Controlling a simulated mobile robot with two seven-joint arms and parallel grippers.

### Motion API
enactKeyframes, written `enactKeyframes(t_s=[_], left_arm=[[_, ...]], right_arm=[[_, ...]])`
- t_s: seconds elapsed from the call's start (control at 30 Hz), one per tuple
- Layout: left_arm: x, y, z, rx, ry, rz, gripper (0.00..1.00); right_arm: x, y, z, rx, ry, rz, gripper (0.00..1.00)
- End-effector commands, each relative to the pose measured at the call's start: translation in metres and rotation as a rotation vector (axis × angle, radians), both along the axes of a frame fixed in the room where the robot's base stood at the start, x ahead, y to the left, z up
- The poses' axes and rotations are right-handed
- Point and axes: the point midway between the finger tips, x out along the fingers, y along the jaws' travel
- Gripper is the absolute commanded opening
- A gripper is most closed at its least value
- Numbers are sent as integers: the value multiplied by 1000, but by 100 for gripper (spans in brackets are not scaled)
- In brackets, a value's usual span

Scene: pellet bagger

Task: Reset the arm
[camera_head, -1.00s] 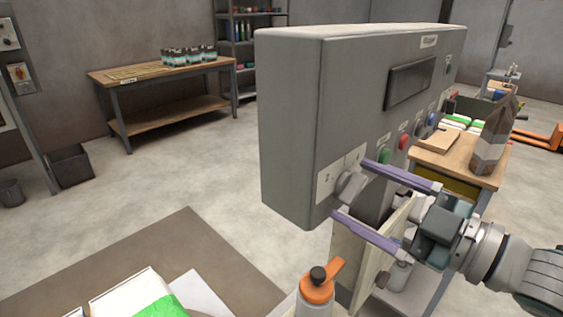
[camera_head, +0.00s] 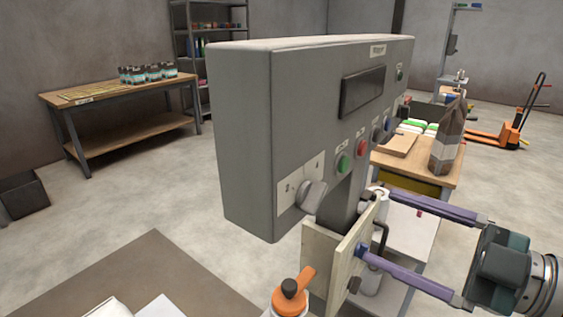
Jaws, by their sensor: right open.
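My right gripper (camera_head: 372,222) is at the lower right, its two purple fingers spread wide apart with nothing held between them. It is below and to the right of the grey control box (camera_head: 245,140). The box's rotary knob (camera_head: 311,197) is clear of the fingers, to their upper left. A green button (camera_head: 343,163) and a red button (camera_head: 362,148) sit on the box's front. The lower finger overlaps a pale upright board (camera_head: 343,262) in the picture; I cannot tell if it touches. My left gripper is not in view.
An orange-capped bottle (camera_head: 289,298) stands at the bottom, close left of the board. A wooden table (camera_head: 425,171) with a paper bag (camera_head: 447,138) is behind the gripper. A workbench (camera_head: 120,95) stands at the back left.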

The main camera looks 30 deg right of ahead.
Motion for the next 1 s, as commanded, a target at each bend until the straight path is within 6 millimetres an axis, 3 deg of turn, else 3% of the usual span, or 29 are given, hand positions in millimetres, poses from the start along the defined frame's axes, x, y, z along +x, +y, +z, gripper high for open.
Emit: enactKeyframes(t_s=[0.43,0.57,0.77,0.87,1.0], left_arm=[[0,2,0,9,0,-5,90],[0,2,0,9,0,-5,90],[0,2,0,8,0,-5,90],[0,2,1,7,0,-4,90],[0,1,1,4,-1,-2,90]], right_arm=[[2,1,-1,3,6,-7,90],[10,6,-10,19,77,-74,90],[21,25,-38,81,353,-287,90],[13,37,-51,117,524,-388,90],[-13,57,-60,165,773,-502,90]])
